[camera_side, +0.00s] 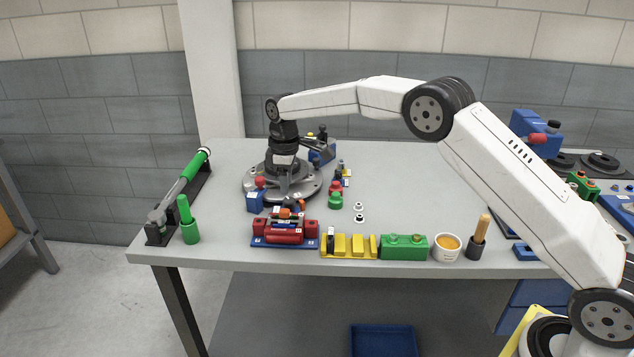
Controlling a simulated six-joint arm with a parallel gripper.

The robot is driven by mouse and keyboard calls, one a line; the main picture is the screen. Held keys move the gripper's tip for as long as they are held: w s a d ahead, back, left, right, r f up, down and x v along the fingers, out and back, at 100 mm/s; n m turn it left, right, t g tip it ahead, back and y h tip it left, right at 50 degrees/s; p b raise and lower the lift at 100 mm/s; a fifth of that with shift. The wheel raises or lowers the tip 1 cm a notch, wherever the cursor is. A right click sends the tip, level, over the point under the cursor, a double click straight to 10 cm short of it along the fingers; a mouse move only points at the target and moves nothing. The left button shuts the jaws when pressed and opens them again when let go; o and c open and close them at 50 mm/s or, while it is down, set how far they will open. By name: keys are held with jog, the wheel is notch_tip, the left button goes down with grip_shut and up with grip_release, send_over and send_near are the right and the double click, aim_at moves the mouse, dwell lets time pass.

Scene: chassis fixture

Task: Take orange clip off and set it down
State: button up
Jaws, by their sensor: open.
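A small orange piece (301,204), which looks like the orange clip, shows at the plate's front edge. More orange shows just left of it, partly hidden by dark parts. My gripper (289,202) points down over the front of the plate, close to the orange piece. Its jaws are open and look empty, though the fingertips are small and dark here. I cannot tell whether they touch the clip.
A blue-based holder with red cylinders (285,236) stands in front of the plate. A yellow slotted block (350,246), a green block (403,247) and a white cup (446,247) line the front edge. A green-handled tool (196,164) lies at left.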

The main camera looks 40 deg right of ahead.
aim_at(284, 210)
jog(key=shift+w+a+f+n, duration=0.2)
jog(key=shift+w+n, duration=0.1)
jog(key=shift+w, duration=0.25)
jog(key=shift+f, duration=0.1)
jog(key=shift+f, duration=3.9)
grip_shut()
jog(key=shift+r, duration=0.2)
jog(key=shift+r, duration=0.4)
jog(key=shift+r, duration=0.6)
